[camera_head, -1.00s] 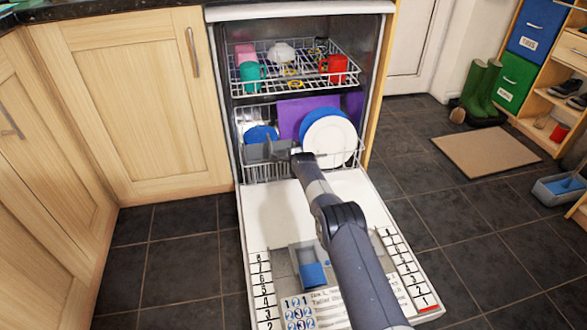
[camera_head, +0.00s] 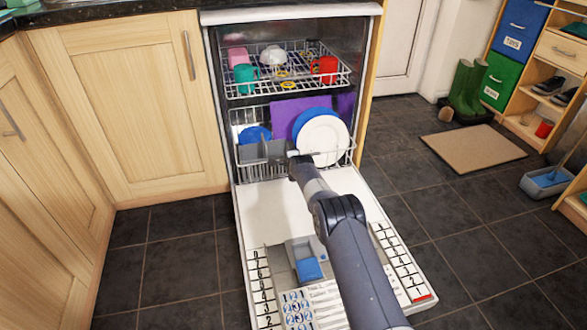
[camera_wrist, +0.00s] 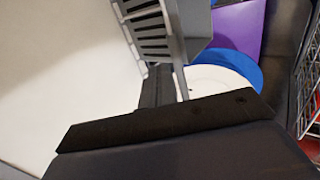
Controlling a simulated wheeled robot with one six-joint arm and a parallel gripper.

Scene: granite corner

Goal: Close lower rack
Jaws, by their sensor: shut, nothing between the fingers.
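The lower rack (camera_head: 250,172) is a white wire rack at the mouth of the open dishwasher, mostly inside it. It holds a white plate (camera_head: 323,140), blue plates, a purple board (camera_head: 290,112) and a grey cutlery basket (camera_head: 262,152). My gripper (camera_head: 297,155) is shut and empty at the rack's front, beside the basket and in front of the white plate. Whether it touches the rack is unclear. In the wrist view, the basket (camera_wrist: 150,25) and white plate (camera_wrist: 215,82) are close ahead, and the fingers are largely hidden.
The upper rack (camera_head: 285,78) stands partly out with cups. The dishwasher door (camera_head: 265,215) lies open below my arm, with a dispenser (camera_head: 308,262) on it. Wooden cabinets (camera_head: 130,110) stand at left. Dark floor is free at right, with a doormat (camera_head: 472,153) and boots beyond.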

